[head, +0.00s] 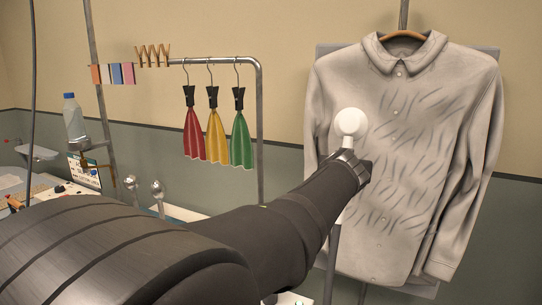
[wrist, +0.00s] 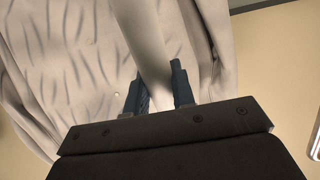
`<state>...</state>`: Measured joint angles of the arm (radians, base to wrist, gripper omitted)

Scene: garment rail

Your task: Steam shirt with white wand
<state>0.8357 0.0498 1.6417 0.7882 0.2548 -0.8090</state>
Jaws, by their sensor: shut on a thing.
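A light grey button-up shirt (head: 440,110) hangs on a wooden hanger in front of a grey board, at the right of the head view. Dark wrinkle marks run across its front. The shirt also fills much of the wrist view (wrist: 70,50). The white wand (head: 350,122) has a round head in front of the shirt's left side; I cannot tell whether it touches the cloth. My gripper (wrist: 158,88) is shut on the wand's handle (wrist: 145,30), one dark finger on each side. In the head view my arm hides part of the wand and the shirt's lower left.
A metal rail left of the shirt holds red (head: 194,132), yellow (head: 215,133) and green (head: 239,138) cloths on clips. A clear bottle (head: 74,120) and a cluttered bench stand at the far left. A metal stand (head: 331,265) is below the shirt's left side.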

